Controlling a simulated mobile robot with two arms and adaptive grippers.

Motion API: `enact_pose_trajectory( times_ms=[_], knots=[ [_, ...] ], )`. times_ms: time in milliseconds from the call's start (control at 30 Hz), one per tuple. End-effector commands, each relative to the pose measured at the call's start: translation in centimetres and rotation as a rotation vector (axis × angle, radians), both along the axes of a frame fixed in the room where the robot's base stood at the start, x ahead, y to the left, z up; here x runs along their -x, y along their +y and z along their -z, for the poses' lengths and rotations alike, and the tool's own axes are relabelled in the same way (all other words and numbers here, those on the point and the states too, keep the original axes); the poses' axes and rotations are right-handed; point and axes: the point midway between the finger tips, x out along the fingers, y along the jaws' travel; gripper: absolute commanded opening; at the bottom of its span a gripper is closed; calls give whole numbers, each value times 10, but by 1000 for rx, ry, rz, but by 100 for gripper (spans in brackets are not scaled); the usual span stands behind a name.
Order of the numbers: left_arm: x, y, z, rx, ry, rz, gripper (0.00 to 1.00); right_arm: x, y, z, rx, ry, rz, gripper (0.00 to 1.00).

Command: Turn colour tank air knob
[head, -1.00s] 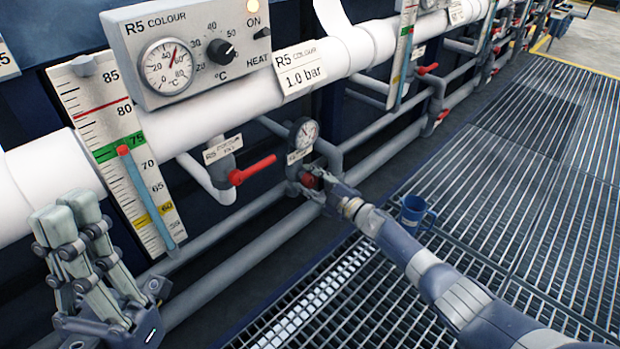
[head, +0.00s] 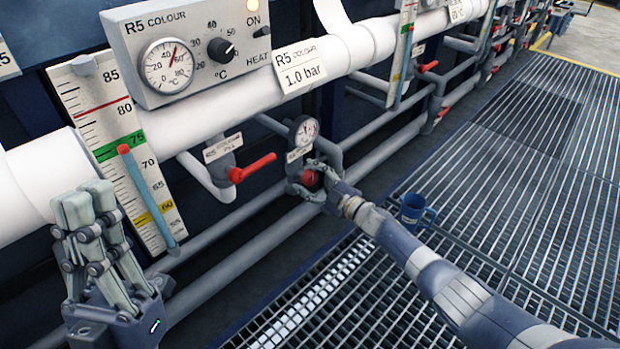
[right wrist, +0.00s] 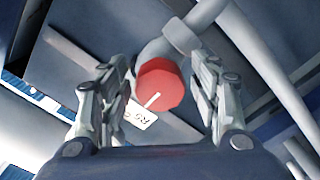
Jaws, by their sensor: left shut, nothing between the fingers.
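The red air knob (head: 311,180) sits on the lower pipe below a small round gauge (head: 304,130). My right gripper (head: 318,178) is at the knob, coming from the lower right. In the right wrist view the red knob (right wrist: 160,85), with a white pointer line, lies between the two fingers (right wrist: 163,80). The fingers are apart, one on each side, with a narrow gap visible to the knob. My left gripper (head: 85,205) is shut and empty at the lower left, in front of the level scale. The gauge label is partly visible below the dial.
A red-handled fill valve (head: 250,168) is left of the gauge. The R5 COLOUR heater box (head: 190,50) and a 1.0 bar sign (head: 300,68) are above. A level scale (head: 110,140) stands at left. A blue mug (head: 414,212) stands on the grating near my right arm.

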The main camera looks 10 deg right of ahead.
Motion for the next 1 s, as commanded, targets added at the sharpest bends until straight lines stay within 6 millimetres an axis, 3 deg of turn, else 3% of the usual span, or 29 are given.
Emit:
enact_pose_trajectory(
  times_ms=[467,1000],
  knots=[
    [0,0,1,1,1,3,0,7,-5,0,0,-2,-1,59],
    [0,0,0,1,0,2,0,68,-47,1,2,1,-1,59]
  ],
)
